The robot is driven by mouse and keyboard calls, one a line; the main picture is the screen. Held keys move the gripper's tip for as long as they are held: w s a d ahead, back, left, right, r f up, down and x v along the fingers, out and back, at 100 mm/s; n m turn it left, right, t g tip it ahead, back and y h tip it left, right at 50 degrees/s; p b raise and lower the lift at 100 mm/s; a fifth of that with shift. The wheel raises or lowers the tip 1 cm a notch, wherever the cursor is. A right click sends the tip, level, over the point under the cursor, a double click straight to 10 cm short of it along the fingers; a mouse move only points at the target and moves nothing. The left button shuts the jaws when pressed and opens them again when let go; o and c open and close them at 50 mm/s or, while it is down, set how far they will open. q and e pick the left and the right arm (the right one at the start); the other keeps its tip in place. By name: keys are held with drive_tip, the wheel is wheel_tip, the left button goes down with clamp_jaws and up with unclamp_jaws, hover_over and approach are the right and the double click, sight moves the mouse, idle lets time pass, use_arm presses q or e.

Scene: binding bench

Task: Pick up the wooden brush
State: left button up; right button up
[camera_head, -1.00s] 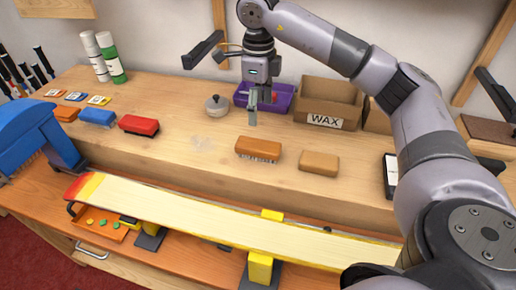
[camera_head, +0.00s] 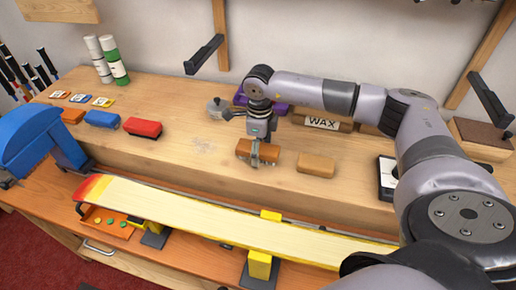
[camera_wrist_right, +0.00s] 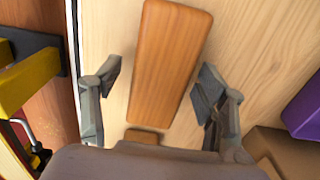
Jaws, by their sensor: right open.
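The wooden brush (camera_head: 246,147) has an orange-brown wooden back and lies on the raised bench top, left of the tan block (camera_head: 316,164). My right gripper (camera_head: 257,158) is down at the brush in the head view, its fingers on either side of it. In the right wrist view the brush's back (camera_wrist_right: 168,62) runs lengthwise between the two open fingers of the right gripper (camera_wrist_right: 157,88). A gap shows on each side, so the fingers look apart from it. The bristles are hidden now. My left gripper is not in view.
A box marked WAX (camera_head: 322,123) and a purple tray (camera_head: 282,106) stand behind my arm. A red brush (camera_head: 142,126) and a blue one (camera_head: 102,119) lie to the left. A long ski (camera_head: 200,214) rests on yellow supports in front. Bench between red brush and gripper is clear.

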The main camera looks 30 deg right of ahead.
drive_tip(key=shift+c, duration=0.2)
drive_tip(key=c, duration=1.3)
drive_tip(key=shift+w+r, duration=0.1)
drive_tip(key=shift+r, duration=0.55)
wheel_tip(320, 180, up, 19)
drive_tip(key=b, duration=0.3)
drive_tip(key=shift+f, duration=0.15)
